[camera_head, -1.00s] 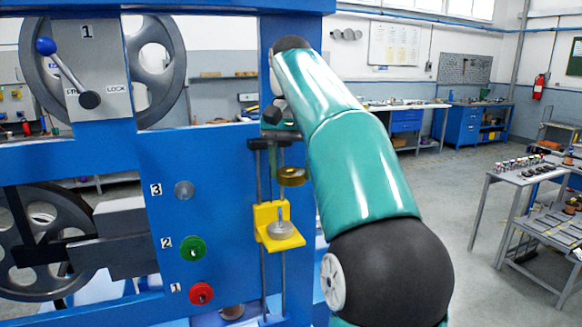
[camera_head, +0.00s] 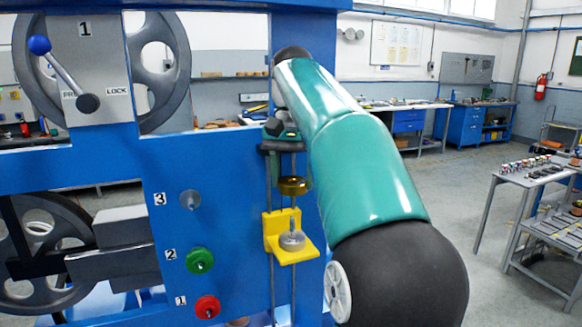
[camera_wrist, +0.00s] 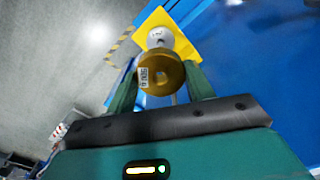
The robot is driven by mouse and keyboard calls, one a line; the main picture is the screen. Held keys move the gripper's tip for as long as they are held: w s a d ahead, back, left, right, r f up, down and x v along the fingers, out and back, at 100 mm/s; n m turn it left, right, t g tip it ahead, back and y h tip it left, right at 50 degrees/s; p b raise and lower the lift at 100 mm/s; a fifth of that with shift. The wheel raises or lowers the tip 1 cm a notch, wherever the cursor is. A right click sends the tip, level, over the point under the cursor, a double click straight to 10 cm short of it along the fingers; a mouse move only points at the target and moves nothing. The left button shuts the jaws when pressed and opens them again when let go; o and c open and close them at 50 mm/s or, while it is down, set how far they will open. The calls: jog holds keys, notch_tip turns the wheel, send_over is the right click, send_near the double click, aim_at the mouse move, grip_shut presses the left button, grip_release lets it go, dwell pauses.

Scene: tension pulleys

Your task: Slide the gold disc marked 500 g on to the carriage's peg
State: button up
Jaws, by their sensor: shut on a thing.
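The gold disc (camera_head: 293,186) is held by my gripper (camera_wrist: 162,85), whose two green fingers are closed on its sides. In the wrist view, the carriage (camera_wrist: 190,46) lies beyond the disc.
The blue frame (camera_head: 230,225) carries pegs numbered 1 to 3, with a red disc (camera_head: 207,307) and a green disc (camera_head: 200,260) on the lower two. A blue-knobbed lever (camera_head: 62,72) is at upper left. A grey table (camera_head: 520,182) stands far right.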

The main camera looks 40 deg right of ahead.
aim_at(292, 217)
jog(key=shift+f, duration=2.5)
jog(key=shift+a+f, duration=0.1)
jog(key=shift+f, duration=0.2)
jog(key=shift+f, duration=1.4)
jog(key=shift+f, duration=0.15)
jog(key=shift+f, duration=1.25)
jog(key=shift+f, duration=0.1)
jog(key=o, duration=1.4)
jog(key=shift+o, duration=0.2)
